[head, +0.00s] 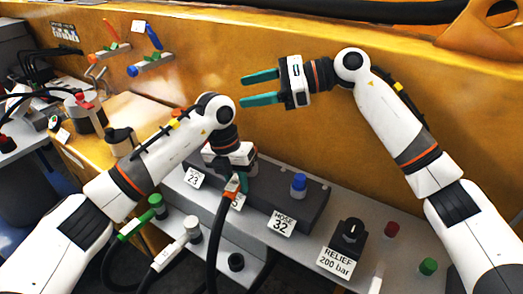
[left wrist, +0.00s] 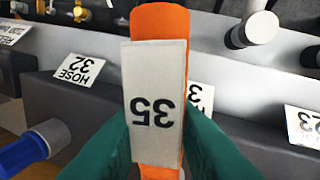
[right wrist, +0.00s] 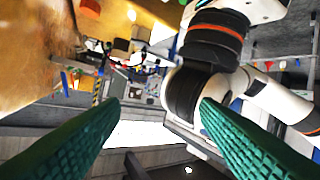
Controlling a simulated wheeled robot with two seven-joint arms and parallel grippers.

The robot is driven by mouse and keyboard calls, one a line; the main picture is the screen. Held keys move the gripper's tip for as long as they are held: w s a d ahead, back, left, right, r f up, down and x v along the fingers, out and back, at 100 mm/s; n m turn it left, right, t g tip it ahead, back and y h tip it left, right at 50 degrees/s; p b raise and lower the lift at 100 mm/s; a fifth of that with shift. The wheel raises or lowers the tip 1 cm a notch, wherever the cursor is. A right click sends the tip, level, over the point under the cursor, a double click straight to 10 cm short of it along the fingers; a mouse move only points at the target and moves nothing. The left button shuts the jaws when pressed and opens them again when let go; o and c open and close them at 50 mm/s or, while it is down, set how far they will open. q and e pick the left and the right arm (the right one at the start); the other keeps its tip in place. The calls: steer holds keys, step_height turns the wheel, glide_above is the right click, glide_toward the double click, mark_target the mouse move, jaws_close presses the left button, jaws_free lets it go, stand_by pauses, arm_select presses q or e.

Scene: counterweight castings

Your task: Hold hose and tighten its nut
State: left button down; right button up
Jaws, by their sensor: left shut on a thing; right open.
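My left gripper (head: 240,184) is shut on an orange hose end (head: 231,187) at the grey manifold block (head: 258,203). In the left wrist view the orange hose end (left wrist: 160,22) stands between the green fingers, with a white tag reading 35 (left wrist: 153,100) facing the camera, upside down. The black hose (head: 216,235) hangs down from it over the front edge. The fingers and tag hide the nut and the port, so I cannot tell whether the hose is seated. My right gripper (head: 243,90) is open and empty, up by the yellow wall, fingers pointing left.
A blue-capped port (head: 299,185) stands near the HOSE 32 plate (head: 281,222). A partly covered plate reads 23 (head: 195,178). A black relief knob (head: 350,236), red button (head: 391,229) and green button (head: 428,266) are at right. Green (head: 134,226) and white (head: 168,256) hose ends are lower left.

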steer(key=d+f+m+t+h, duration=0.1)
steer(key=d+f+m, duration=0.1)
steer(key=d+f, duration=0.35)
steer(key=d+f+m+t+h, duration=0.1)
steer(key=d+f+m, duration=0.1)
steer(key=f, duration=0.6)
steer(key=shift+m, duration=0.3)
steer(key=x, duration=0.3)
steer(key=f+x, duration=0.1)
steer(key=x, duration=0.3)
steer(key=shift+s+d, duration=0.1)
